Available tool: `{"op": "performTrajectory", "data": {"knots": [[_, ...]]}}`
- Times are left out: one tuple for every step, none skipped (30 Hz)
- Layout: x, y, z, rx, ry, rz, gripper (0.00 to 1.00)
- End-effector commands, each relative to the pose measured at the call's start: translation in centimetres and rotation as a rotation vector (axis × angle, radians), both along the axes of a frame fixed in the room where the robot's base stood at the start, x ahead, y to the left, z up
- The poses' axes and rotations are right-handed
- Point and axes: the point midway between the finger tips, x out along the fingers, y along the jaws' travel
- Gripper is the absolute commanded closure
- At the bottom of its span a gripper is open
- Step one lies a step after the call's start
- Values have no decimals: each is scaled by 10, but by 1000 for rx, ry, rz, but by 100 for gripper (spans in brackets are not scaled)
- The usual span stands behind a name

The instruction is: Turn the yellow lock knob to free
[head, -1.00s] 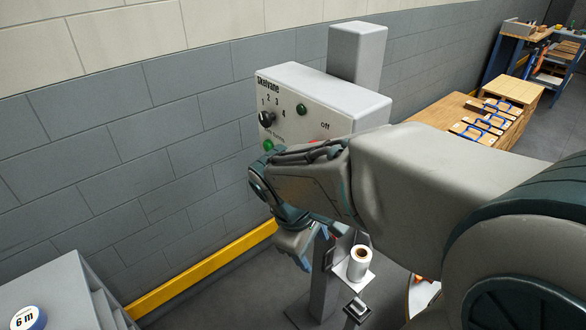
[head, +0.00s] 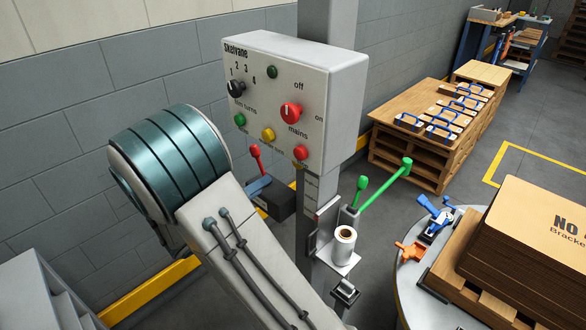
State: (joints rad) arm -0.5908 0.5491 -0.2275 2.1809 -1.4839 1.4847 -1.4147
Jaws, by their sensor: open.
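A small round yellow knob (head: 268,134) sits on the front of the grey control panel (head: 340,62), low down between a green button (head: 239,120) and a red one (head: 300,152). I cannot tell if it is the lock knob, nor which way it is set. A small yellow piece also shows at the panel's lower edge (head: 300,166), too small to make out. My arm stands in front and to the left of the panel, its banded joint clear of the knobs. My gripper is not visible in the head view.
A red-tipped lever (head: 255,151) rises from a dark box left of the post. Green-tipped levers (head: 383,186) stick out right of it. A white roll (head: 345,241) stands on a small shelf. Right are a round platform (head: 410,287) with stacked cartons (head: 535,225), and a wooden bench (head: 405,150).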

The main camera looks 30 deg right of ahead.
Motion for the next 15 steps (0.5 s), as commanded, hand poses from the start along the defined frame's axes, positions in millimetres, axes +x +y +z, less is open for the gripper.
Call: {"op": "performTrajectory", "data": {"knots": [[2,-7,0,1,0,-4,43],[3,-12,0,1,-1,-5,43],[5,-19,0,1,-1,-7,43],[7,-25,0,1,-1,-8,43],[9,-30,0,2,-1,-7,43],[12,-39,0,3,-1,-8,43],[14,-45,0,2,-2,-9,43],[16,-51,0,3,-1,-8,43],[19,-60,0,3,-2,-8,43],[22,-66,0,3,-2,-8,43],[24,-72,0,4,-2,-8,43],[27,-80,0,3,-2,-8,43],[29,-85,0,4,-2,-8,43],[31,-90,0,4,-2,-6,43],[33,-96,0,4,-2,-8,43]]}}
